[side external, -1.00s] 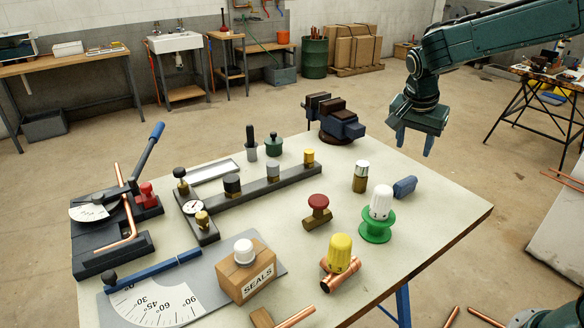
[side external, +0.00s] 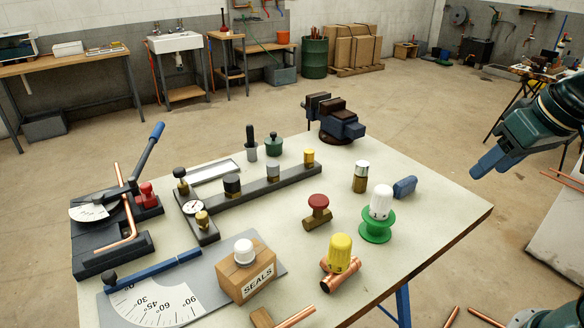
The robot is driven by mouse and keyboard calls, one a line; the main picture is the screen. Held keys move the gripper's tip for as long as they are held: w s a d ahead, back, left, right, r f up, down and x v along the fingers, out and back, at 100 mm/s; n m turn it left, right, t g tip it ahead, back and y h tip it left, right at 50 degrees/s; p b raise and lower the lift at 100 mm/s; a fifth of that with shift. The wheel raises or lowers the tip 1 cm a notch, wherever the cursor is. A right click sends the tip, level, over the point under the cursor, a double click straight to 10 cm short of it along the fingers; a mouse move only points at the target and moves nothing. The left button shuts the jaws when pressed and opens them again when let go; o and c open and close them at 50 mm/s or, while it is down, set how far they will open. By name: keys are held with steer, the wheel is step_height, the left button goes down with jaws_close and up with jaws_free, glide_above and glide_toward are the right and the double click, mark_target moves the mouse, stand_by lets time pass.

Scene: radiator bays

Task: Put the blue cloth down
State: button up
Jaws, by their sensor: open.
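A small dark blue rolled bundle (side external: 404,187), which looks like the blue cloth, lies on the pale tabletop near its right edge, just right of the white-capped valve on a green spool. My gripper (side external: 484,168) is off to the right of the table, apart from the bundle and up in the air. Its blue fingers point down and left, and it is open with nothing seen between the fingers. The fingers overlap in this view.
Beside the bundle stand a white-capped valve on a green spool (side external: 377,229) and a silver-topped brass fitting (side external: 360,177). A red-knobbed valve (side external: 317,212), a yellow-capped valve (side external: 341,255), a SEALS box (side external: 245,275) and a vise (side external: 334,120) also stand on the table.

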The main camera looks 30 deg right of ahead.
steer(key=shift+s+a+f+n+t+y, duration=0.1)
steer(key=shift+s+a+f+n, duration=0.15)
steer(key=shift+s+n, duration=0.35)
steer(key=shift+s+a+f+n+t+y, duration=0.1)
steer(key=shift+s+a+n, duration=0.25)
steer(key=shift+s, duration=0.55)
steer(key=shift+s+a+f+n+t+y, duration=0.1)
steer(key=shift+s+a+f+n, duration=0.1)
steer(key=shift+s+n, duration=0.4)
steer(key=shift+s, duration=0.1)
